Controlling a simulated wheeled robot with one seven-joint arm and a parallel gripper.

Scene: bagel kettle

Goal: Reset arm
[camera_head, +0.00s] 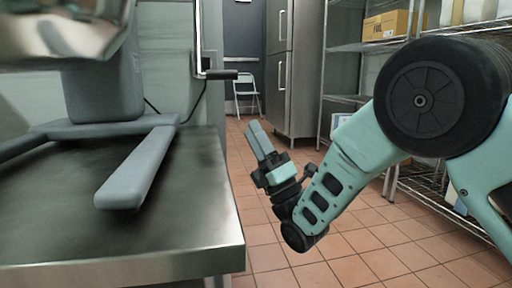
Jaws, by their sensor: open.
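My gripper (260,139) is in the middle of the head view, at the end of my teal and black arm. Its pale grey fingers point up and to the left. It is open, and I see nothing held in it. It hangs in free air over the tiled floor, to the right of the steel table (190,215) and apart from it. No bagel or kettle shows in this view.
A large grey machine (105,85) with legs stands on the table at left. A wire shelf rack (345,75) with a cardboard box (393,24) stands at right. A steel cabinet (292,65) and a white folding chair (246,88) are at the back. The tiled floor between is clear.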

